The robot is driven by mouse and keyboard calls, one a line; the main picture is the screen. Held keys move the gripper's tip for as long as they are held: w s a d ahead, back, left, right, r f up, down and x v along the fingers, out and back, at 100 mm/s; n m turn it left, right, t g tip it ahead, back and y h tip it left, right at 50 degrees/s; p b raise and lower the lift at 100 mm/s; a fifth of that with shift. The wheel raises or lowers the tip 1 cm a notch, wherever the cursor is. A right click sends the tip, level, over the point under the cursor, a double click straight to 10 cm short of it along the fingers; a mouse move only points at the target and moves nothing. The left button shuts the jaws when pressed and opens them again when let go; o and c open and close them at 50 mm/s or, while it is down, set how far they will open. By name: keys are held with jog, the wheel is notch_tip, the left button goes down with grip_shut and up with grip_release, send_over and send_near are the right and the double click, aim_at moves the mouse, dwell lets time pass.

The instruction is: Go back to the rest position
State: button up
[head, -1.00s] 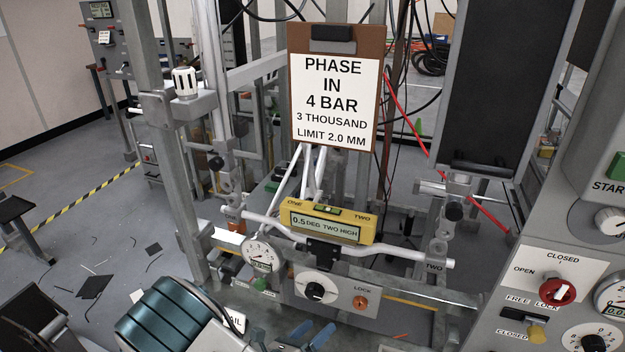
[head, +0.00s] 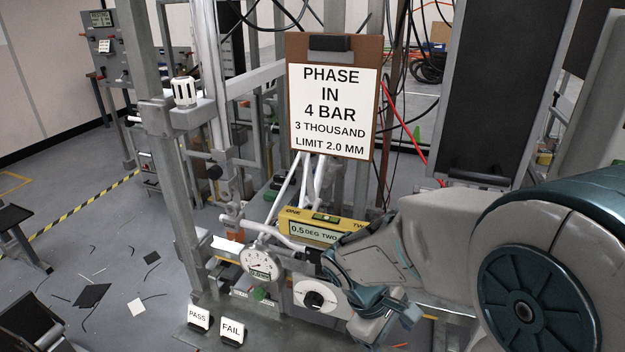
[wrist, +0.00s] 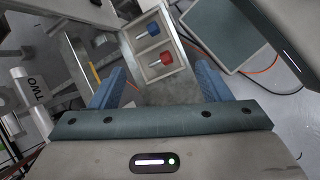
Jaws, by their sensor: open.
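My gripper (wrist: 160,72) is open in the wrist view. Its two blue fingers are wide apart, with nothing held between them. Beyond the fingertips is a grey tray (wrist: 183,72) holding a blue-handled piece (wrist: 153,29) and a red-handled piece (wrist: 166,59). In the head view my arm reaches in from the right, its wrist end low in front of the rig. It hides the right part of the yellow level (head: 292,226) and the right side of the knob panel (head: 303,293). The fingers cannot be made out clearly there.
A clipboard (head: 332,158) stands above the level. A dial gauge (head: 259,264) is left of my wrist. PASS (head: 198,317) and FAIL (head: 231,331) cards stand on the bench in front. Steel posts (head: 165,150) rise at left. A white bar marked TWO (wrist: 32,84) is near my gripper.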

jog(key=s+r+m+t+y, duration=0.3)
jog(key=r+m+t+y, duration=0.1)
jog(key=r+m, duration=0.4)
jog(key=shift+s+d+m+y, duration=0.15)
jog(key=shift+s+m+y, duration=0.15)
jog(key=shift+m+y, duration=0.4)
dwell(3.2)
